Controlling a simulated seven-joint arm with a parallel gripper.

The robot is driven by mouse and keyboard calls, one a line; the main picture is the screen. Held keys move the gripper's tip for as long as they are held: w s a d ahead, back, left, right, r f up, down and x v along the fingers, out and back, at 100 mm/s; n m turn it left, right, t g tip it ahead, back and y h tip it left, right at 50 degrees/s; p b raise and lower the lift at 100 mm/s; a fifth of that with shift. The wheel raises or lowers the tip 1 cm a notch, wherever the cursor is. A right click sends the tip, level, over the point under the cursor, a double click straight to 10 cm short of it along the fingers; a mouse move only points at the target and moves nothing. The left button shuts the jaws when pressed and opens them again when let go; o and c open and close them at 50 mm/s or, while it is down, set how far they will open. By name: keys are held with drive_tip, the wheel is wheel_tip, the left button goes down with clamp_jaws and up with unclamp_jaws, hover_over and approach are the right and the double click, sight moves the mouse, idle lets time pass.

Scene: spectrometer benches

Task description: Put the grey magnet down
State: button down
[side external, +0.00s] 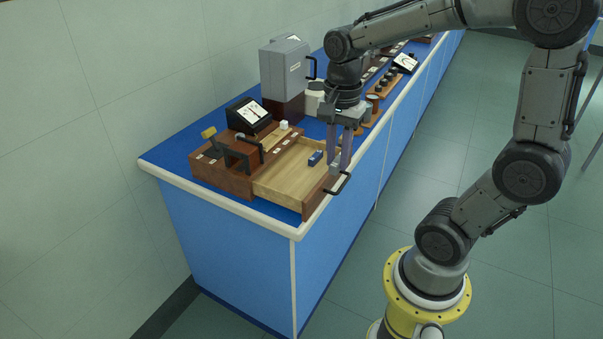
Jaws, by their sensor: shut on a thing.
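My gripper (338,162) points down and is shut on the grey magnet (336,170), a small light-grey block between its fingertips. The fingers partly cover the magnet. They are at the right, front end of an open wooden drawer (283,180). I cannot tell whether the magnet is above the drawer floor or touching the drawer. A small blue block (315,158) lies in the drawer, just left of the fingers.
The drawer's black handle (340,184) sticks out over the bench edge. A wooden unit with levers (232,156), a tilted black display (249,116) and a grey box (285,70) stand behind. Blue bench top (172,158) is clear at the left corner.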

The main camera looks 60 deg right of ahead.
drive_tip(key=w+d+f, duration=0.2)
drive_tip(key=w+f, duration=0.2)
drive_tip(key=w, duration=0.5)
hover_over(292, 187)
drive_tip(key=s, duration=0.1)
wheel_tip(292, 187, down, 4)
drive_tip(key=shift+a+f, duration=0.1)
drive_tip(key=shift+f, duration=0.15)
drive_tip(key=f, duration=0.1)
drive_tip(key=w+f, duration=0.1)
drive_tip(key=f, duration=0.1)
drive_tip(key=shift+f, duration=0.65)
drive_tip(key=shift+f, duration=0.15)
drive_tip(key=c, duration=0.8)
unclamp_jaws()
drive_tip(key=shift+o, duration=0.2)
